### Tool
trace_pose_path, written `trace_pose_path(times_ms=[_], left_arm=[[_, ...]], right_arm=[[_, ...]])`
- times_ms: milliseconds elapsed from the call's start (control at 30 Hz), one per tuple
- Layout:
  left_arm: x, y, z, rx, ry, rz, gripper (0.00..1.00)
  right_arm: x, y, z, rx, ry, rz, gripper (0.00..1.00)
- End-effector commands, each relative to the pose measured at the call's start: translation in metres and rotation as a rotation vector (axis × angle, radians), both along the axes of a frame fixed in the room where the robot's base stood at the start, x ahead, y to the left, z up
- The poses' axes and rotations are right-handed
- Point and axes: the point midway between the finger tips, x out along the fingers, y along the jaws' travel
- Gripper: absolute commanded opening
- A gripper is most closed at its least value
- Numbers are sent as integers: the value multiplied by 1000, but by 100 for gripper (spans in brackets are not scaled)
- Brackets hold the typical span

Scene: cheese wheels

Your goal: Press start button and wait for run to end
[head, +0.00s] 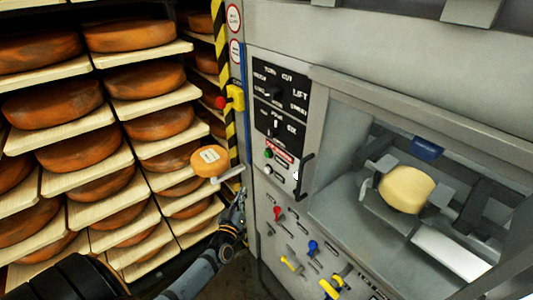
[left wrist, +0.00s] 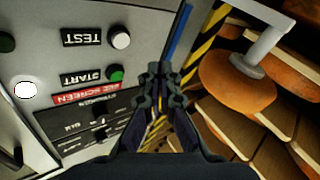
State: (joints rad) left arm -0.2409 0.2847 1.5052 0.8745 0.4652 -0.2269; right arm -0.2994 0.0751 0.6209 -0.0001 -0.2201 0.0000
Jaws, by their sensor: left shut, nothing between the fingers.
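The start button is a small green button (head: 268,154) on the grey machine's panel. In the left wrist view the green button (left wrist: 116,73) sits beside a START label, with a white button (left wrist: 120,40) by a TEST label; the labels appear upside down. My left gripper (head: 238,203) is below and left of the panel buttons in the head view. In the left wrist view its fingers (left wrist: 159,76) are shut and empty, to the right of the green button, with no visible contact. My right gripper is not in view.
A black handle (head: 304,175) juts from the panel's right side. A bracket holds an orange cheese wheel (head: 209,160) left of the panel. Racks of cheese wheels (head: 70,152) fill the left. A pale cheese (head: 407,188) sits in the machine's bay. Coloured levers (head: 313,247) stand below.

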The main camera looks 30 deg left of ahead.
Motion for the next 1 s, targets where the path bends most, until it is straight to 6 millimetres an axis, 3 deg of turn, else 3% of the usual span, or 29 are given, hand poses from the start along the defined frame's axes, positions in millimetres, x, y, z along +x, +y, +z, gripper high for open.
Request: trace_pose_path(times_ms=[33,100,200,300,733,1000], left_arm=[[3,3,28,-14,-61,12,0],[6,6,57,-36,-133,31,0],[6,9,87,-59,-204,49,0],[6,11,101,-73,-240,59,0],[8,11,102,-77,-247,61,0],[39,-2,99,-80,-249,62,0]], right_arm=[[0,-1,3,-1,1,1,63],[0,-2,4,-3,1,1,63],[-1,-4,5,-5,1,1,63],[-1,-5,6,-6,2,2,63],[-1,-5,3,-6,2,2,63],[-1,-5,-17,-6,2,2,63]])
